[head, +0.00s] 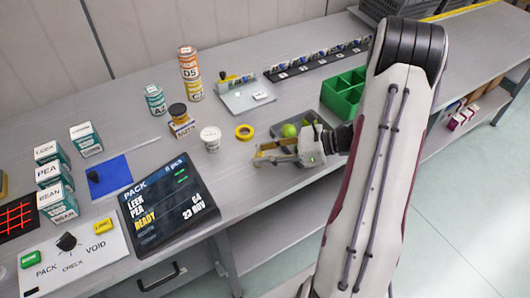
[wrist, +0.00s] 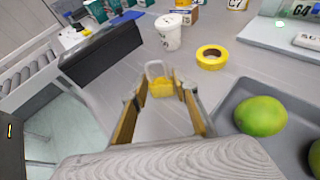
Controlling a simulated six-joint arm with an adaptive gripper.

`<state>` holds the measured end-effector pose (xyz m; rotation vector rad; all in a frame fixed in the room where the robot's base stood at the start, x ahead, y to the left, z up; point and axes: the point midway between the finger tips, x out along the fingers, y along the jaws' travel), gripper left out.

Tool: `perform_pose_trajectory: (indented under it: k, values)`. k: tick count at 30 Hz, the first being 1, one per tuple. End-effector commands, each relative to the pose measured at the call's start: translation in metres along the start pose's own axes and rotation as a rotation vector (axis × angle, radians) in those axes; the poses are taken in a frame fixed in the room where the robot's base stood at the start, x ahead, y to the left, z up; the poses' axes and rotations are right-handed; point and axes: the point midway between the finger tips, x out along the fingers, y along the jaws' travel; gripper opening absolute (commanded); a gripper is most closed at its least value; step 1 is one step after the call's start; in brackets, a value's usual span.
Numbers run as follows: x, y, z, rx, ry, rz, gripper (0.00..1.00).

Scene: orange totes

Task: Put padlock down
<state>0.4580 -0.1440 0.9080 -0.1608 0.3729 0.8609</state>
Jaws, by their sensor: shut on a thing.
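The padlock (wrist: 161,88) has a yellow body and a grey shackle that points away from my gripper in the wrist view. My gripper (wrist: 163,98) is shut on its yellow body, with one finger on each side. In the head view my gripper (head: 260,154) is over the grey table near its front edge, just below the roll of yellow tape. The padlock is small there and hard to tell from the fingers. I cannot tell whether the padlock touches the table.
A yellow tape roll (wrist: 212,57) and a white cup (wrist: 168,32) stand beyond the padlock. A grey tray (wrist: 240,92) with green fruit (wrist: 261,116) is to the right. A dark display panel (head: 168,205) is at left.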

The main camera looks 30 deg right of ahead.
Motion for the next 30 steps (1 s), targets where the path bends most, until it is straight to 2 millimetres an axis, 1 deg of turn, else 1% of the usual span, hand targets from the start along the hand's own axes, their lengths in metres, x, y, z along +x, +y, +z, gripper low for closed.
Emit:
perform_pose_trajectory:
  k: [13, 14, 15, 16, 30]
  values:
    - [0.0013, -0.0001, -0.0029, 0.001, -0.001, 0.000, 0.06]
    - [0.0012, -0.0001, -0.0029, 0.001, 0.000, 0.000, 0.34]
    - [0.0012, -0.0001, -0.0028, 0.000, 0.000, 0.000, 0.44]
    - [0.0011, -0.0001, -0.0027, 0.000, 0.000, 0.000, 0.46]
    - [0.0002, -0.0001, -0.0004, 0.000, 0.000, 0.000, 0.46]
